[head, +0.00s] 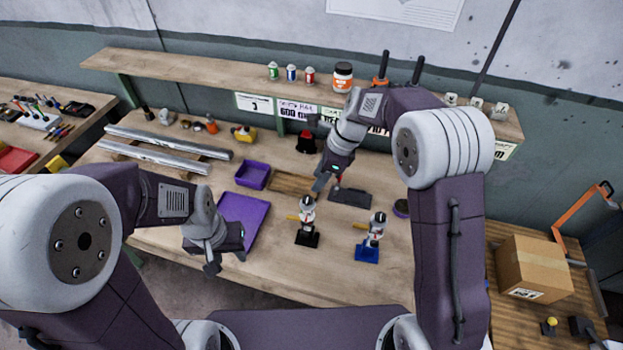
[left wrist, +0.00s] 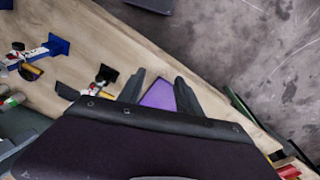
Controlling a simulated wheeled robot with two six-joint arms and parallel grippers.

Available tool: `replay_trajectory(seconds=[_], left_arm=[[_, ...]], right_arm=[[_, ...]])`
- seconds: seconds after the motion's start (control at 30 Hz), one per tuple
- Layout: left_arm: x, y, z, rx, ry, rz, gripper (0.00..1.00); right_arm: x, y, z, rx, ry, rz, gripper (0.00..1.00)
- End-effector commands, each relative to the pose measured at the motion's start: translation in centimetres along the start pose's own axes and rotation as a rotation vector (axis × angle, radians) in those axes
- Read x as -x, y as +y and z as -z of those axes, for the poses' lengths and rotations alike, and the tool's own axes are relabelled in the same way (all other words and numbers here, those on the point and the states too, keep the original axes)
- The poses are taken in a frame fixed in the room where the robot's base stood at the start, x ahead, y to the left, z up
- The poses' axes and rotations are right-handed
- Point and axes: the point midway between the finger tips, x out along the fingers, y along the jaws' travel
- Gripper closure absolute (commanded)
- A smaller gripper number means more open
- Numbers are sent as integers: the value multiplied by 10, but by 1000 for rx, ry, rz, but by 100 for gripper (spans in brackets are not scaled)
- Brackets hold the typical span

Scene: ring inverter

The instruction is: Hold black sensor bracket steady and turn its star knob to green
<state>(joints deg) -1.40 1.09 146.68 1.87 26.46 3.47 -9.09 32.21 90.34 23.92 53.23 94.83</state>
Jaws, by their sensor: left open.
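The black sensor bracket (head: 307,238) stands upright on the bench, with a black base, a pale body and a yellow part sticking out to the left. In the left wrist view the bracket (left wrist: 107,75) is at the left of the jaws. Its star knob and any green mark are too small to make out. My left gripper (head: 228,264) is open and empty over the bench's near edge, left of the bracket and apart from it. My right gripper (head: 322,188) is just behind the bracket's top; I cannot tell whether they touch or how its jaws stand.
A similar bracket with a blue base (head: 367,253) stands to the right. A purple mat (head: 245,213) and purple bin (head: 252,174) lie left. A dark tray (head: 350,197) lies behind. Metal bars (head: 170,140) lie at the back left. Bare bench shows in front of the brackets.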

Motion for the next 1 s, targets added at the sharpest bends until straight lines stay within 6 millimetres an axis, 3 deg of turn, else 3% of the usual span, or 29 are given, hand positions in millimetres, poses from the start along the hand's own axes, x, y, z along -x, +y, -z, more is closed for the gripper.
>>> replay_trajectory(seconds=[0.07, 0.17, 0.27, 0.4, 0.53, 0.67, 0.8, 1.0], left_arm=[[3, 6, 4, 135, -2, -20, 59], [17, 25, 51, 391, 44, -100, 59], [16, 50, 104, 657, 23, -196, 59], [-8, 82, 168, 955, -62, -307, 59], [-52, 103, 209, 1140, -155, -369, 59], [-103, 111, 220, 1210, -224, -373, 59], [-144, 109, 202, 1229, -285, -324, 59], [-158, 107, 191, 1235, -312, -300, 59]], right_arm=[[0, 0, 0, -1, 0, 1, 64], [0, 0, 1, -1, 0, 1, 64], [0, 0, 0, 0, 0, 1, 64], [0, 0, 0, 0, 0, 1, 64], [0, 0, 0, 0, 0, 1, 64], [0, 0, 0, 0, 0, 1, 64], [0, 0, 0, 0, 0, 1, 64], [0, 0, 0, 0, 0, 1, 64]])
